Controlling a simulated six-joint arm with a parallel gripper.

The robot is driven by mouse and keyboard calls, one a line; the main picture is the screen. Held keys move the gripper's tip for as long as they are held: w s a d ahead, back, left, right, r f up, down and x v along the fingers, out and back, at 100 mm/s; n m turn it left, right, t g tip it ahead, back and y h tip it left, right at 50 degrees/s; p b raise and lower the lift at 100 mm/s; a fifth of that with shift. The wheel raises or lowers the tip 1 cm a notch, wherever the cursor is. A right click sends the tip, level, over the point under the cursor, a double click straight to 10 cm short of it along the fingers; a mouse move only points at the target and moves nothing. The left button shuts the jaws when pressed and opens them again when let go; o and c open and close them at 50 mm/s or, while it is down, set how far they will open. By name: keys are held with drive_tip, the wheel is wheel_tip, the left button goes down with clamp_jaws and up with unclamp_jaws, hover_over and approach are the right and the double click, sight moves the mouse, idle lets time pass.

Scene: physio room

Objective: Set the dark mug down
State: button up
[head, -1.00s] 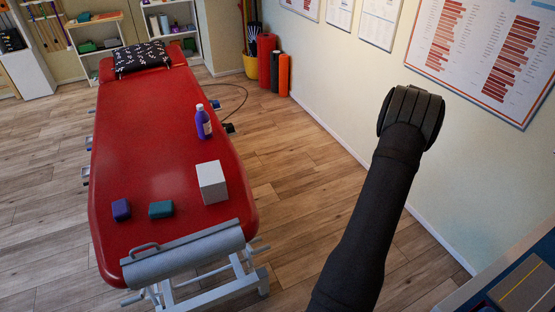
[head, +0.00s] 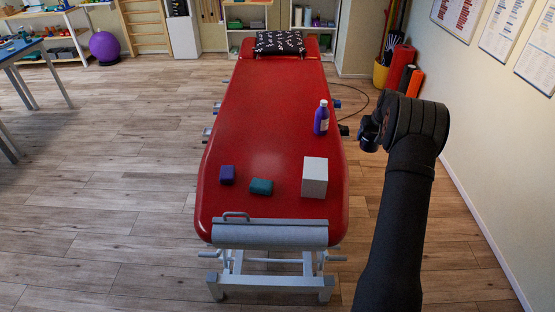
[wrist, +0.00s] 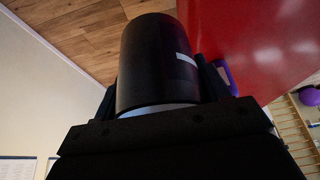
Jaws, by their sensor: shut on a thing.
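The dark mug (wrist: 158,62) is a black cylinder with a small white mark, seen close up in the wrist view. My gripper (wrist: 162,92) is shut on it, with a finger on each side. A pale rim or base shows at the mug's near end. In the head view my gripper (head: 369,133) is beyond the arm's dark end, just right of the red treatment table (head: 262,120). I cannot clearly tell the mug apart from the gripper there.
A patterned pillow (head: 279,42) lies at the far end. The table's middle and left are clear. Rolled mats (head: 402,68) stand by the wall.

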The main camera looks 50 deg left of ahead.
drive_tip(key=s+a+f+n+g+y, duration=0.1)
drive_tip(key=s+a+n, duration=0.3)
drive_tip(key=s+a, duration=1.5)
drive_tip(key=s+a+f, duration=0.1)
drive_tip(key=a+f, duration=0.1)
drive_tip(key=a, duration=0.2)
drive_tip(key=a+f, duration=0.2)
drive_tip(key=a, duration=0.2)
drive_tip(key=s+a+f, duration=0.1)
drive_tip(key=a+f, duration=0.2)
drive_tip(key=a, duration=0.1)
drive_tip(key=shift+s, duration=0.35)
drive_tip(key=shift+f, duration=1.95)
drive_tip(key=shift+f, duration=0.15)
drive_tip(key=o, duration=1.2)
drive_tip(key=shift+c, duration=0.2)
drive_tip(key=v, duration=1.2)
